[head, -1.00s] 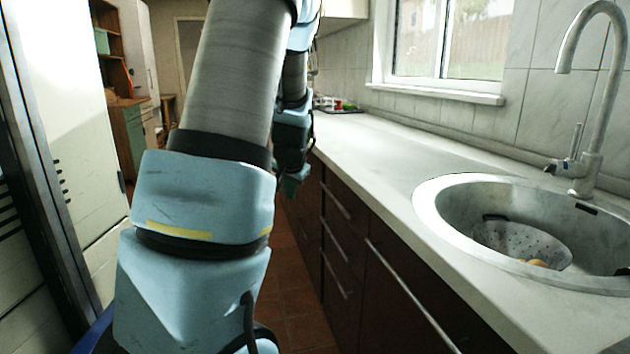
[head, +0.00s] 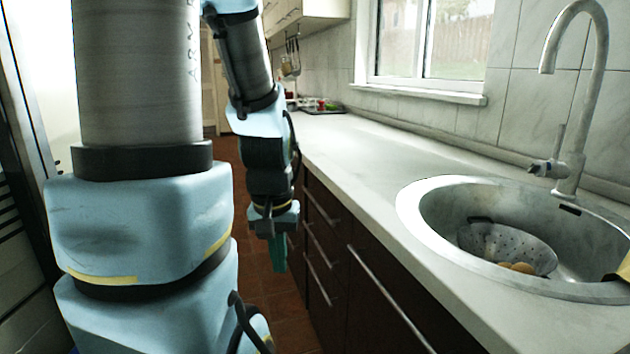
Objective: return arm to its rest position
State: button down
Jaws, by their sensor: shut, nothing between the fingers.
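My arm fills the left half of the head view, folded so that its far part hangs down beside the counter. My gripper (head: 278,252) is at its lower end, pointing down over the floor, in front of the dark drawers. Its greenish fingers look together, and nothing shows between them. It is apart from the counter edge. Part of my forearm is hidden behind the nearer arm link.
The pale counter (head: 345,145) runs along the right, mostly bare. A round sink (head: 412,215) with a tap (head: 590,100) holds a colander (head: 500,240) with tan round items. Dark drawers (head: 335,235) stand below. A tray with small items (head: 322,108) lies at the far end.

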notch_tip(320, 180, up, 13)
jog(key=p, duration=1.2)
jog(key=shift+r, duration=0.2)
jog(key=shift+w, duration=0.1)
dwell(0.8)
